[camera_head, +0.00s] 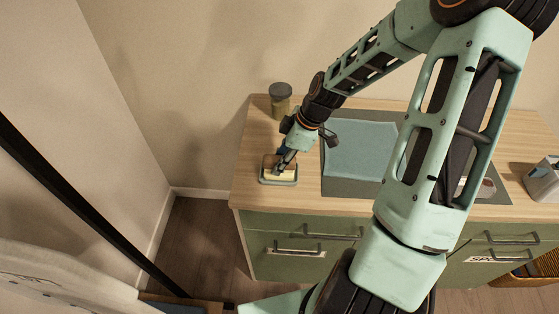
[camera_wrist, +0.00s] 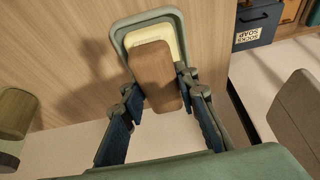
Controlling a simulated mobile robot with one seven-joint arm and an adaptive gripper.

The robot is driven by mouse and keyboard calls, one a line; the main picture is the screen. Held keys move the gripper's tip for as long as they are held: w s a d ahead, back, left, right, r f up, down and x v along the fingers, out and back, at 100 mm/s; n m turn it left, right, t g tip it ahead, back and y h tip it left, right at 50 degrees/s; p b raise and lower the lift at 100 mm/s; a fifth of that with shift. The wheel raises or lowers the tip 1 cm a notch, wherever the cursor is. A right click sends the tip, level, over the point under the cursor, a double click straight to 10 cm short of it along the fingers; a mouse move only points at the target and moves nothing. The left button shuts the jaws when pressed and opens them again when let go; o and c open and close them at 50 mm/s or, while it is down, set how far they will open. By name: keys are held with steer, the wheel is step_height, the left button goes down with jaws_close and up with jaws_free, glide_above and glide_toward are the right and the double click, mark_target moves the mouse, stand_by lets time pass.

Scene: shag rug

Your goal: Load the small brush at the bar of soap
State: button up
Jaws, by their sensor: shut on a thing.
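A brown wooden block, the small brush (camera_wrist: 157,75), is between the fingers of my gripper (camera_wrist: 160,88) in the wrist view. My gripper (camera_head: 284,160) is shut on it, one finger on each side. The pale yellow bar of soap (camera_wrist: 170,24) lies in a grey-green dish (camera_wrist: 118,40) directly beyond and beneath the brush. The brush overlaps the soap in this view; whether its hidden underside touches the soap I cannot tell. In the head view the dish (camera_head: 279,182) sits at the counter's front left, with my gripper over it.
A lidded jar (camera_head: 280,100) stands behind the dish on the wooden counter (camera_head: 250,140). A sink area with a blue-grey surface (camera_head: 360,150) is to the right. A grey box (camera_head: 542,181) stands at the far right. The counter's front edge is close to the dish.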

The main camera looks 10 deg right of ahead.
steer(key=shift+s+f, duration=0.2)
steer(key=shift+w+r+p, duration=0.2)
steer(key=shift+r+p, duration=2.8)
steer(key=shift+r, duration=0.6)
